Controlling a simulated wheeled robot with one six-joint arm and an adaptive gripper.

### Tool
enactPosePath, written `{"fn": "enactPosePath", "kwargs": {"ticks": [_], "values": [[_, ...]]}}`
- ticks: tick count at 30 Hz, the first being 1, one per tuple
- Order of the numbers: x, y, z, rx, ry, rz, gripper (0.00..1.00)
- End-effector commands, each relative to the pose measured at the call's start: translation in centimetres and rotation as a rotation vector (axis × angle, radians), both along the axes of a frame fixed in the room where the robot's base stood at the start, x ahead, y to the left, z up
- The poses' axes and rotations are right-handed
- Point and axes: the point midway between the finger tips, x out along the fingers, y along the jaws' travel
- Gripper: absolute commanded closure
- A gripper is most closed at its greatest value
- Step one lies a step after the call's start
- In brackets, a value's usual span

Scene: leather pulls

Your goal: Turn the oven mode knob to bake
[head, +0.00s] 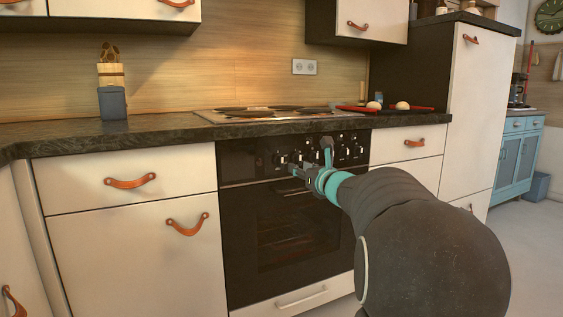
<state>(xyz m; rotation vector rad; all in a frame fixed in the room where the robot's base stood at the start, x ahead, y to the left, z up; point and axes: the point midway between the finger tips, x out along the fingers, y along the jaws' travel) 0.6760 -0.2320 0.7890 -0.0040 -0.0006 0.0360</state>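The oven (235,230) is black and built in under the counter, with a row of several small knobs on its control panel (236,163). Knobs show to the left of my gripper (281,159) and to its right (358,151). My gripper (310,157) is in front of the panel's middle, its two fingers spread apart, one pointing up and one toward the left. It hides part of the knob row. I cannot tell which knob is the mode knob, how it is turned, or whether a finger touches one.
A cooktop (225,116) sits on the dark counter (60,140) above the oven. A red tray (425,109) with pale round items lies at the counter's right. White cabinets with leather pulls (130,182) flank the oven. Open floor shows at the right (530,250).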

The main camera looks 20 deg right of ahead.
Motion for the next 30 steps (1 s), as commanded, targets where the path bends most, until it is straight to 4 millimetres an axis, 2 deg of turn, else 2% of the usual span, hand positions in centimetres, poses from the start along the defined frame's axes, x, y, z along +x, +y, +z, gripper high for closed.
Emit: {"fn": "enactPosePath", "kwargs": {"ticks": [9,15,21,30], "values": [[6.1,0.3,0.0,0.003,0.001,0.001,0.61],[9.2,0.4,0.1,0.003,0.000,-0.001,0.61],[10.8,0.3,0.0,0.003,0.000,-0.003,0.61],[11.2,0.4,0.0,0.004,0.000,-0.003,0.61]]}}
